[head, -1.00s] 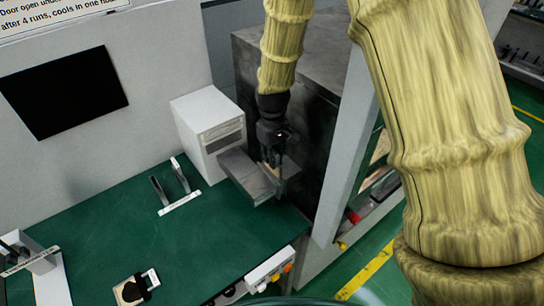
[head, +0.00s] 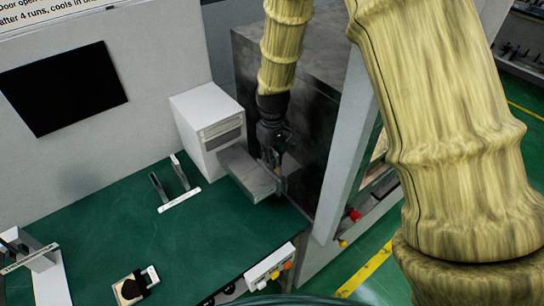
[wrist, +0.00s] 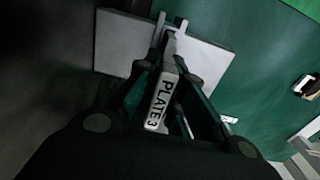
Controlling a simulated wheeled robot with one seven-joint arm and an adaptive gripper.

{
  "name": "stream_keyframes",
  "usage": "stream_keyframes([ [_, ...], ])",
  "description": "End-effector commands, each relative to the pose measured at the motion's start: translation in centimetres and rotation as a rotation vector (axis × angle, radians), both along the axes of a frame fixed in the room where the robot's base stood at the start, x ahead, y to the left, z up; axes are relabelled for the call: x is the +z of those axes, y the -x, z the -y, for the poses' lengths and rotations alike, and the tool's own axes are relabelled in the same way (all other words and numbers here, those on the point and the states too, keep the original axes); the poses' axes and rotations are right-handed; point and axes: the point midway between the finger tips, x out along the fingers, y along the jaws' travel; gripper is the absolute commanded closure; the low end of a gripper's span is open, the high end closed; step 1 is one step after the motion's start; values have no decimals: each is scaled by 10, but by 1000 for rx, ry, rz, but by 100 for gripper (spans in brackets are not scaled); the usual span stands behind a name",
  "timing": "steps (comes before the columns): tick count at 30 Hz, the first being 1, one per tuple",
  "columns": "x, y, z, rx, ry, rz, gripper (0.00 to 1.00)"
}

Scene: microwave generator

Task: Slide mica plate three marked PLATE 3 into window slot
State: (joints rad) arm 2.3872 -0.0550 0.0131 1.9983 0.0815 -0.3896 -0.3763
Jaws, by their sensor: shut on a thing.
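My gripper (head: 272,160) is shut on plate three, at the grey metal block (head: 243,170) that juts out beside the dark cabinet. In the wrist view my gripper (wrist: 171,52) has its fingers on both sides of the pale grip marked PLATE3 (wrist: 162,102). The far end of the plate points at two short rails on the grey block (wrist: 122,45), where the window slot seems to be. The plate's thin part is hidden by the fingers and the block. I cannot tell how far it is inside the slot.
A white vented box (head: 208,128) stands left of the block. A small two-post stand (head: 175,186) and a small item with a black top (head: 135,288) are on the green bench (head: 120,235). The dark cabinet (head: 300,110) is close behind my gripper.

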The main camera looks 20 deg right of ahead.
Motion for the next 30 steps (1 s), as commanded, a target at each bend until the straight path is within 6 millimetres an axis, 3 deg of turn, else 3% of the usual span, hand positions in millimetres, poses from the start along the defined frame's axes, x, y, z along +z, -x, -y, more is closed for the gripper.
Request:
stream_keyframes([
  [30,-16,0,0,0,0,0,100],
])
